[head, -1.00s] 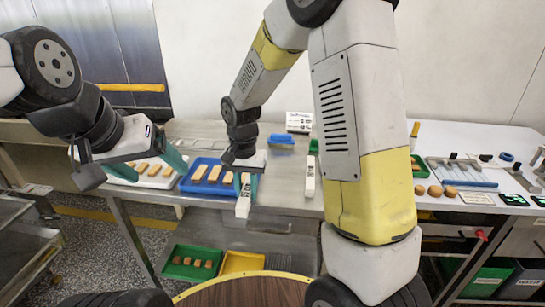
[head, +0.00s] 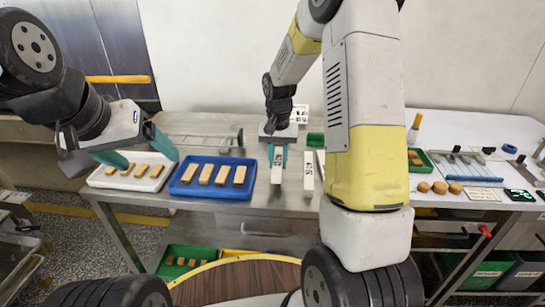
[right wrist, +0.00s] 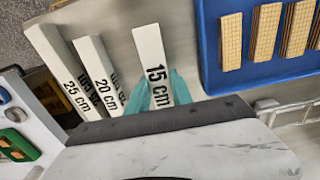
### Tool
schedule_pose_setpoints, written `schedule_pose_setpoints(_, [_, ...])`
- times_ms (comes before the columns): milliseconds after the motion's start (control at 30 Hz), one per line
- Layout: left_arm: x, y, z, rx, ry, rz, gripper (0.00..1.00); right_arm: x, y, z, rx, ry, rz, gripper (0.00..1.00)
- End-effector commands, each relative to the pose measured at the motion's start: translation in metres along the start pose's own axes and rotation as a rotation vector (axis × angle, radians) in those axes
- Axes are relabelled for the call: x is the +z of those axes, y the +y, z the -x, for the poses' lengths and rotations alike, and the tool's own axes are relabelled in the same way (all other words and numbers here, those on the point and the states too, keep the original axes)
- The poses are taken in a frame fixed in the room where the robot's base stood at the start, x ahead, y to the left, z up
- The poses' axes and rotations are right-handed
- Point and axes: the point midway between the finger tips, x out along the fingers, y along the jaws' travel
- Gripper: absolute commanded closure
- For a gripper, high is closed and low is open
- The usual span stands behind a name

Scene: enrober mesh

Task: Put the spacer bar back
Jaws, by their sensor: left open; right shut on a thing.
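My right gripper (head: 278,155) is shut on a white spacer bar (head: 278,173), which reads "15 cm" in the right wrist view (right wrist: 155,60). Its teal fingers (right wrist: 159,94) are on both sides of the bar. In the head view it is to the right of the blue tray, near the steel table's front edge. I cannot tell whether the bar touches the table. A second white bar (head: 308,174) lies just to its right. The right wrist view shows a "20 cm" bar (right wrist: 95,70) and a "25 cm" bar (right wrist: 62,70). My left gripper (head: 140,152) is open and empty above the white tray.
A blue tray (head: 196,195) with several wafer bars and a white tray (head: 98,180) with more stand on the steel table (head: 220,125). A green tray (head: 178,250) sits on the lower shelf. My right arm blocks part of the table. Tools and round pieces lie at the right.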

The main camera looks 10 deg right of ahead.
Motion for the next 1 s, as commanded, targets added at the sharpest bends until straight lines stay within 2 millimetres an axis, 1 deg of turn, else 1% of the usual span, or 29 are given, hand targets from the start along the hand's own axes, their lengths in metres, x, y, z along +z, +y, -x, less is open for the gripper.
schedule_pose_setpoints(33, [0.000, 0.000, 0.000, 0.000, 0.000, 0.000, 0.20, -0.005, 0.005, -0.001, 0.000, 0.000, -0.002, 1.00])
schedule_pose_setpoints(100, [0.000, 0.000, 0.000, 0.000, 0.000, 0.000, 0.20, -0.009, 0.009, -0.002, 0.000, 0.000, 0.000, 1.00])
schedule_pose_setpoints(233, [0.000, 0.000, 0.000, 0.000, 0.000, 0.000, 0.20, -0.011, 0.011, -0.006, 0.000, -0.002, 0.001, 1.00])
schedule_pose_setpoints(400, [0.000, 0.000, 0.000, 0.000, 0.000, 0.000, 0.20, -0.011, 0.011, -0.029, 0.001, -0.003, 0.002, 1.00])
schedule_pose_setpoints(500, [0.000, 0.000, 0.000, 0.000, 0.000, 0.000, 0.20, -0.011, 0.011, -0.037, 0.000, -0.001, 0.002, 1.00])
schedule_pose_setpoints(800, [0.000, 0.000, 0.000, 0.000, 0.000, 0.000, 0.20, -0.011, 0.010, -0.039, 0.000, 0.000, 0.001, 1.00])
schedule_pose_setpoints(833, [0.000, 0.000, 0.000, 0.000, 0.000, 0.000, 0.20, -0.011, 0.010, -0.039, 0.000, 0.000, 0.001, 0.71])
schedule_pose_setpoints(933, [0.000, 0.000, 0.000, 0.000, 0.000, 0.000, 0.20, -0.011, 0.010, -0.039, 0.000, 0.000, 0.001, 0.52])
schedule_pose_setpoints(1000, [0.000, 0.000, 0.000, 0.000, 0.000, 0.000, 0.20, -0.011, 0.010, -0.039, 0.000, 0.000, 0.001, 0.52])
